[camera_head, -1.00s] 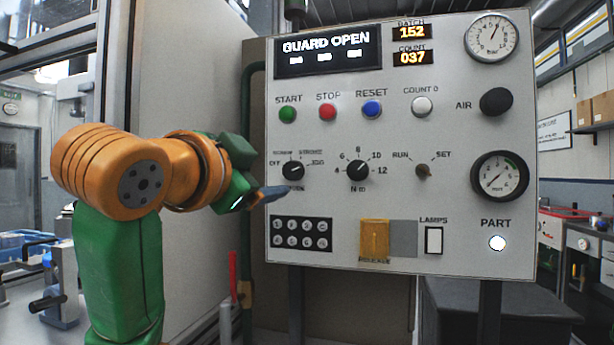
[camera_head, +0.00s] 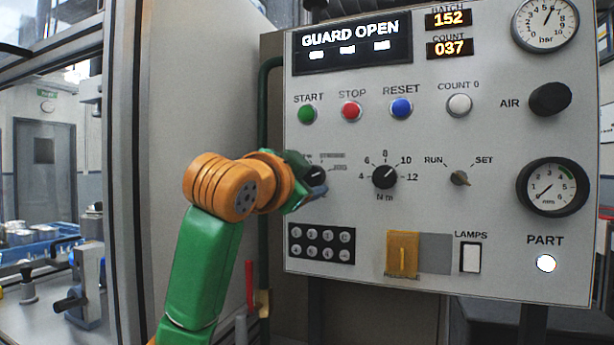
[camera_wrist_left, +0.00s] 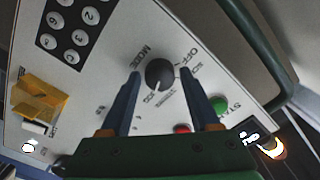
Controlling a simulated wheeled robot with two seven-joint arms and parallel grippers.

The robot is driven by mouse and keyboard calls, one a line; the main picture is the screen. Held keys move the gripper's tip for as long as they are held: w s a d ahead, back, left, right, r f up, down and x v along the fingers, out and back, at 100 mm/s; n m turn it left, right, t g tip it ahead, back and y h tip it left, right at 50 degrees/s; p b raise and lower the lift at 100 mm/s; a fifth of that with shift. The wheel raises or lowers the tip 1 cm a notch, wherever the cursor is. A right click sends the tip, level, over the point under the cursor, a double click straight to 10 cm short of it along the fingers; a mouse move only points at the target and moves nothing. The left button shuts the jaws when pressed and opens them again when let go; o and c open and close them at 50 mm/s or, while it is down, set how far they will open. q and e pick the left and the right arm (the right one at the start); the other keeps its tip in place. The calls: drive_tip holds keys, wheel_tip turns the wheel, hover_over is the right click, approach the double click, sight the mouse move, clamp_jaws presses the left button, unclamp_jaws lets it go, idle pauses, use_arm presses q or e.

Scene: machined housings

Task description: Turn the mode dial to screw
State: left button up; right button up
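The mode dial (camera_head: 313,174) is a round black knob on the grey control panel, mostly hidden behind my left gripper in the head view. In the left wrist view the dial (camera_wrist_left: 160,73) shows clearly, with the labels OFF, MODE and JOG around it; other labels are too small to read surely. Its white mark points roughly towards the JOG side. My left gripper (camera_wrist_left: 160,76) is open, with one blue finger on each side of the dial and visible gaps between fingers and knob. My right gripper is in neither view.
START (camera_head: 307,114), STOP (camera_head: 351,111) and RESET (camera_head: 401,108) buttons sit above the dial. A second black dial (camera_head: 385,176) and a RUN/SET switch (camera_head: 459,178) are to its right. A keypad (camera_head: 321,243) and a yellow flap (camera_head: 402,254) lie below.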

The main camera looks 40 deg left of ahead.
use_arm(q)
clamp_jaws()
drive_tip(key=shift+n, duration=0.4)
drive_tip(key=n, duration=0.4)
drive_tip(key=shift+d+b, duration=0.1)
drive_tip(key=shift+b, duration=0.2)
drive_tip(key=n, duration=0.8)
drive_tip(key=shift+r+n+b, duration=0.1)
drive_tip(key=shift+n+b, duration=0.3)
drive_tip(key=shift+n, duration=2.2)
